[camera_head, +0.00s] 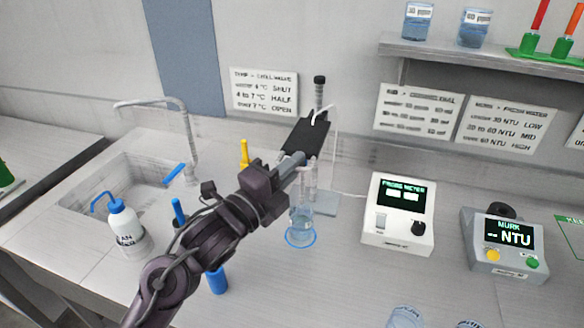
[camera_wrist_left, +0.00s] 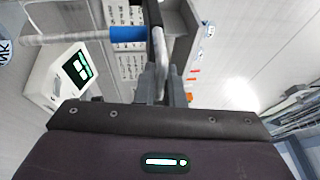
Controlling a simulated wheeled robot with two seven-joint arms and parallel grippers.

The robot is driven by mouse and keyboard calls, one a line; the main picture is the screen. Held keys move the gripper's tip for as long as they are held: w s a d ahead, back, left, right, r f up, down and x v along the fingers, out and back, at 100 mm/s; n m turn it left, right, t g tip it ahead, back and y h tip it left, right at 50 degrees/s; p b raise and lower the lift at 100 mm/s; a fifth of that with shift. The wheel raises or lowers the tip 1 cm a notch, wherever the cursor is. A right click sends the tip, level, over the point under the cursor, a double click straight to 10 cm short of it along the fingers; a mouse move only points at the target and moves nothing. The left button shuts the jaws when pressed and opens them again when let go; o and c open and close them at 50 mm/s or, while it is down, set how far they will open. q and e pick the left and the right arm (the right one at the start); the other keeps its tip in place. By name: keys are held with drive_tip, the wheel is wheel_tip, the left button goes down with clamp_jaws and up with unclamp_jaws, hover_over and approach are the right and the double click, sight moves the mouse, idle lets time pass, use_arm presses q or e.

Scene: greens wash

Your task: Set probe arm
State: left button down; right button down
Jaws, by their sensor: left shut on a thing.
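The probe stand has a dark post (camera_head: 319,92) with a black part on it (camera_head: 308,137) and a pale base (camera_head: 325,207). My left gripper (camera_head: 299,160) reaches up from the lower left and is shut at the probe arm, which it mostly hides in the head view. In the left wrist view, the gripper fingers (camera_wrist_left: 161,88) meet at the arm, beside a pale rod with a blue sleeve (camera_wrist_left: 128,34). Clear probe tubes hang below the gripper, over a beaker of bluish water (camera_head: 301,226) on a blue ring (camera_head: 301,241). My right gripper is not in view.
The probe meter (camera_head: 399,214) stands right of the stand, with the grey NTU meter (camera_head: 504,247) farther right. A sink (camera_head: 135,185), a wash bottle (camera_head: 124,222) and a blue-handled tool are at left. Instruction signs hang on the wall. A shelf (camera_head: 490,58) holds beakers and tubes.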

use_arm(q)
drive_tip(key=c, duration=1.6)
unclamp_jaws()
drive_tip(key=shift+r, duration=0.4)
drive_tip(key=shift+c, duration=0.2)
drive_tip(key=shift+o, duration=0.5)
drive_tip(key=shift+f, duration=0.1)
drive_tip(key=shift+s+f, duration=0.1)
drive_tip(key=b+v, duration=0.3)
drive_tip(key=v, duration=0.4)
drive_tip(key=shift+s+a, duration=0.25)
drive_tip(key=shift+s, duration=0.05)
